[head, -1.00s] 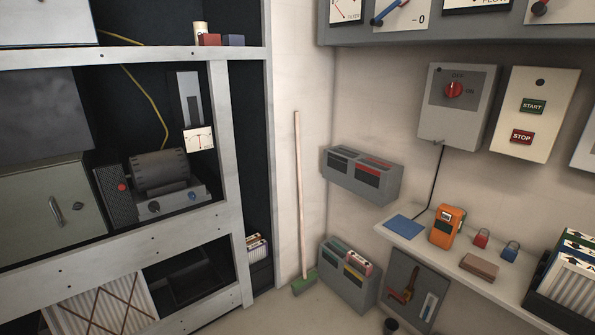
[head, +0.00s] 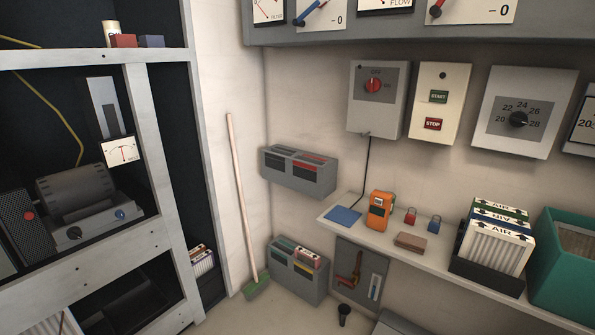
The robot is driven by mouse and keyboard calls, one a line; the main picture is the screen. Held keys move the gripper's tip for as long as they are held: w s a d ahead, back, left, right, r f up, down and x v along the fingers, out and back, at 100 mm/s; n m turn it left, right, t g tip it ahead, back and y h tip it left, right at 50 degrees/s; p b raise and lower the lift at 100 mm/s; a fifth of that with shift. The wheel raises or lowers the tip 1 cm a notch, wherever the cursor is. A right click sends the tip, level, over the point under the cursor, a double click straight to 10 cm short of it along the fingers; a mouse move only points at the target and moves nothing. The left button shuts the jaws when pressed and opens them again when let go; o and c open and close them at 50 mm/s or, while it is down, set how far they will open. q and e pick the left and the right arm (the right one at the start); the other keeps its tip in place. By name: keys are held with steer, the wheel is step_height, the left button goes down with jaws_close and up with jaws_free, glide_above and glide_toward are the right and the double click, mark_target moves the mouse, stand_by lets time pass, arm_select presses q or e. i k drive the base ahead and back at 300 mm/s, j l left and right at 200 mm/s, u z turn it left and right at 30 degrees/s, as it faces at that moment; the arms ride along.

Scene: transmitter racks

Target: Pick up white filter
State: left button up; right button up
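White pleated filters (head: 494,246) with "AIR" labels and arrows stand upright in a dark holder (head: 484,278) on the shelf at the right. Their top edges are white, blue and green. Another white pleated panel (head: 45,325) is cut off at the bottom left, low in the rack. Neither of my grippers is in view.
The wall shelf (head: 345,224) also holds an orange meter (head: 380,211), two padlocks, a brown block (head: 409,242) and a teal bin (head: 565,262). A broom (head: 241,195) leans in the corner. Some floor shows bare near the broom.

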mark_target(501, 249)
steer(key=z, duration=1.35)
